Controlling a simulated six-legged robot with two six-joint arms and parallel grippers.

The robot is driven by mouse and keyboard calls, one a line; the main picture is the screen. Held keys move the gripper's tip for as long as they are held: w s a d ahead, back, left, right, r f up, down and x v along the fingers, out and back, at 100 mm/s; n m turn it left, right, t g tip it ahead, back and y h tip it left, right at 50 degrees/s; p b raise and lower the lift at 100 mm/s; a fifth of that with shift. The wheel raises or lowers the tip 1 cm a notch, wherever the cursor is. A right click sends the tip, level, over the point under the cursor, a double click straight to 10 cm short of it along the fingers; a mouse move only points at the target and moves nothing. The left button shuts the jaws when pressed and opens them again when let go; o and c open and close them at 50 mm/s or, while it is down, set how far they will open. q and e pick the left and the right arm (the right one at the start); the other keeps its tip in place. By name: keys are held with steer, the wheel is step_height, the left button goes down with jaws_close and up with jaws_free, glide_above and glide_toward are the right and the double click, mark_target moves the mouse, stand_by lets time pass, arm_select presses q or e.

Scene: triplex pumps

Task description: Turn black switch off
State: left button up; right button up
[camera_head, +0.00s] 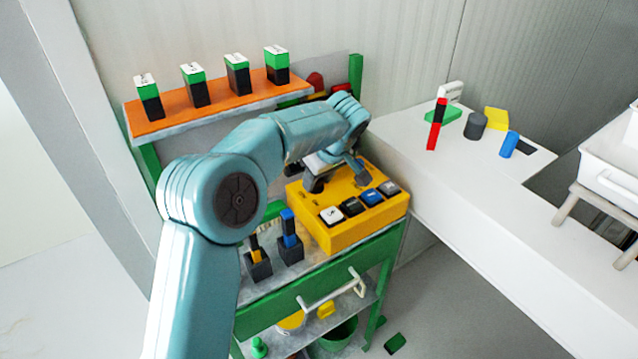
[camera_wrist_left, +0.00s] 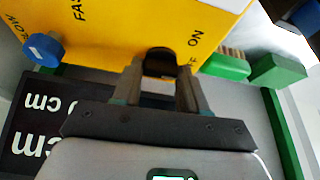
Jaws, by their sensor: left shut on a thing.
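The black switch (camera_wrist_left: 159,62) is a dark round knob on the yellow control box (camera_head: 349,235), beside the labels "ON" and a partly covered "OFF" in the left wrist view. My left gripper (camera_wrist_left: 159,82) has one finger on each side of the knob and is shut on it. In the head view my left gripper (camera_head: 340,176) is at the back part of the box top, and the arm and hand hide the switch. The switch's exact angle is hard to read. My right gripper is not in view.
A blue knob (camera_wrist_left: 43,49) sits near "SLOW" and "FAST" labels. Several square buttons (camera_head: 371,196) line the box's front. An orange shelf (camera_head: 215,106) holds green-black blocks behind. A white counter (camera_head: 480,190) is right.

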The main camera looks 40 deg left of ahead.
arm_select(q)
steer(key=shift+a+r+m, duration=0.2)
steer(key=shift+r+m, duration=0.05)
steer(key=shift+m, duration=0.25)
steer(key=o, duration=0.8)
steer(key=shift+f, duration=0.15)
steer(key=shift+d, duration=0.1)
steer(key=shift+d+r, duration=0.1)
steer(key=shift+r, duration=0.15)
steer(key=v, duration=0.5)
steer(key=p+v, duration=0.1)
steer(key=v, duration=0.9)
steer(key=shift+s+r, duration=0.35)
